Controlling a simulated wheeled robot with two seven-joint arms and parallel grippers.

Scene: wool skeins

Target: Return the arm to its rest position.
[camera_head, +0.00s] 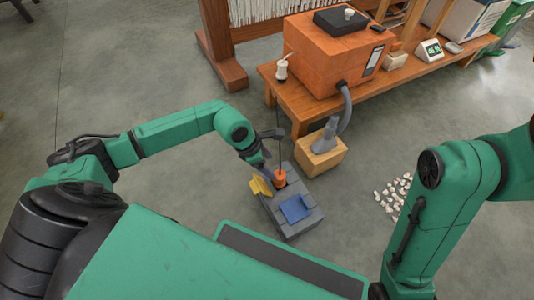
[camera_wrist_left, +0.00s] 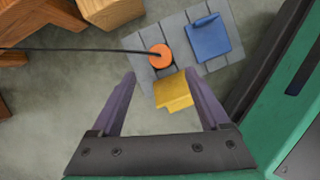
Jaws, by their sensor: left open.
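My left gripper (camera_head: 274,155) is open and empty, above the left end of a grey slatted block (camera_head: 291,228) on the floor. On the block are a yellow piece (camera_head: 260,186), an orange round piece (camera_head: 280,180) with a black cord, and a blue piece (camera_head: 296,208). In the left wrist view, the open fingers (camera_wrist_left: 160,78) flank the yellow piece (camera_wrist_left: 172,92), which appears below them, not gripped. The orange piece (camera_wrist_left: 160,56) and blue piece (camera_wrist_left: 208,40) lie beyond the fingertips. My right arm shows at the right; its gripper is out of view.
A wooden bench (camera_head: 400,75) carries an orange box (camera_head: 335,55). A wooden block (camera_head: 321,155) with a grey nozzle and hose stands near the grey block. The black cord runs up toward the bench. Small white pieces (camera_head: 393,195) lie on the floor. Floor at the left is clear.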

